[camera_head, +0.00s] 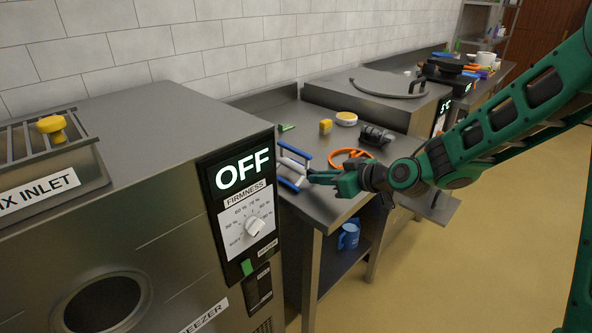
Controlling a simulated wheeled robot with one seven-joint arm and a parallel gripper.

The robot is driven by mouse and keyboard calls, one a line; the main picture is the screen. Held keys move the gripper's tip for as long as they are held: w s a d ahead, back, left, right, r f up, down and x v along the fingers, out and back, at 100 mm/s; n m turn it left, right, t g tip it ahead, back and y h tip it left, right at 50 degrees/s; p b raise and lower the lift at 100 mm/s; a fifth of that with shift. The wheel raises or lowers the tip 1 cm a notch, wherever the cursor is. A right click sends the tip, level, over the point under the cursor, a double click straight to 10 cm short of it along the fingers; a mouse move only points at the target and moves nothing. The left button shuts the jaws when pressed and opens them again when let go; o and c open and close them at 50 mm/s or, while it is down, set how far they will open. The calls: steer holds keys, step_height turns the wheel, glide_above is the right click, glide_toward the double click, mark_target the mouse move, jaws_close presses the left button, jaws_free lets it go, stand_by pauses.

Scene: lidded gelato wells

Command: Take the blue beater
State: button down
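The blue beater (294,152) lies on the steel table, just right of the large machine. It shows blue bars with paler grey-white parts between them. My gripper (313,178) reaches in from the right, low over the table, with its fingertips at the beater's right side. The fingers overlap the beater's edge in this view. I cannot tell whether they touch it or how far apart they are.
A steel machine (130,120) with an OFF display stands close on the left. On the table are an orange ring-shaped thing (352,158), a dark object (376,135), a yellow block (325,126) and a round tub (346,118). A blue jug (348,237) stands on the shelf below.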

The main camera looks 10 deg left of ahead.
steer(key=shift+r, duration=0.75)
step_height(320, 180, up, 7)
steer(key=shift+f, duration=0.2)
stand_by(0.8)
